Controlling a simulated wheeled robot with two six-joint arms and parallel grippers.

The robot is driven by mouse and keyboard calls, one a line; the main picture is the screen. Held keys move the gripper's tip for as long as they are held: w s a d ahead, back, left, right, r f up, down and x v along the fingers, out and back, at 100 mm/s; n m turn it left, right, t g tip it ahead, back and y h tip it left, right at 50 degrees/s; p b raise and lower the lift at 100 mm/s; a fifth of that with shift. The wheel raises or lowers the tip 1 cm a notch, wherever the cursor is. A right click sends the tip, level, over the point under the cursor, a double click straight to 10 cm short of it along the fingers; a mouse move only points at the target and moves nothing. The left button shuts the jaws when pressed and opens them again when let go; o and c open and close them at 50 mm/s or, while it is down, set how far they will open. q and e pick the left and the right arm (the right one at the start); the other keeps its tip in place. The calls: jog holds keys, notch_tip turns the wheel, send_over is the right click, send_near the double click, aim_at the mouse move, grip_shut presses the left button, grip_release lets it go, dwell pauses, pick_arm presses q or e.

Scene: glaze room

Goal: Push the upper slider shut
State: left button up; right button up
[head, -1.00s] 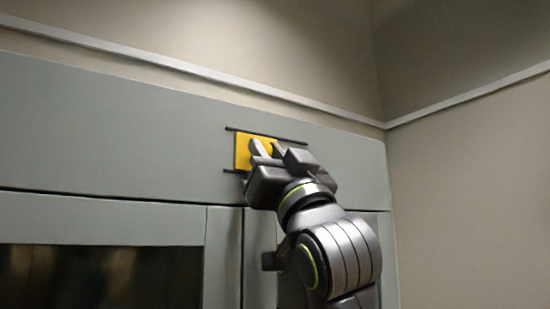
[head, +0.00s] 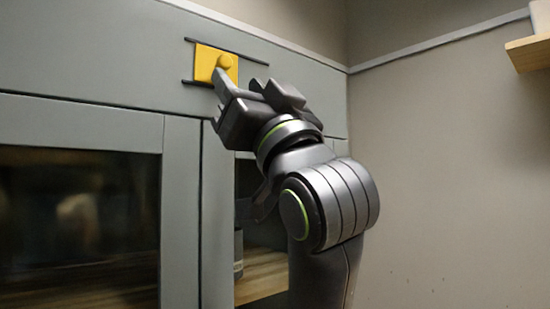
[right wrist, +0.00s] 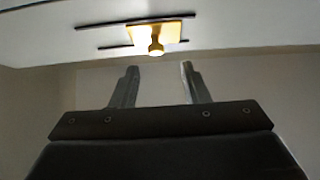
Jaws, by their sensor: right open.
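The upper slider (head: 205,64) is a yellow plate with a round knob (head: 224,62). It sits between two dark rails near their left end, on the grey upper panel of a cabinet. My right gripper (head: 243,82) is open and empty, below and to the right of the plate. One finger overlaps the plate near the knob in the head view. In the right wrist view the slider (right wrist: 172,31) lies beyond the tips of my open right gripper (right wrist: 159,68), with a visible gap. My left gripper is not in view.
Below the panel are a dark glass door (head: 80,225) and an opening with a wooden shelf (head: 262,277), partly hidden by my arm. A wooden wall shelf (head: 530,52) shows at the upper right. The wall (head: 445,180) right of the cabinet is bare.

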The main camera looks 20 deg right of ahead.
jog(key=b+v, duration=0.4)
jog(key=v, duration=0.6)
jog(key=shift+s+f, duration=0.1)
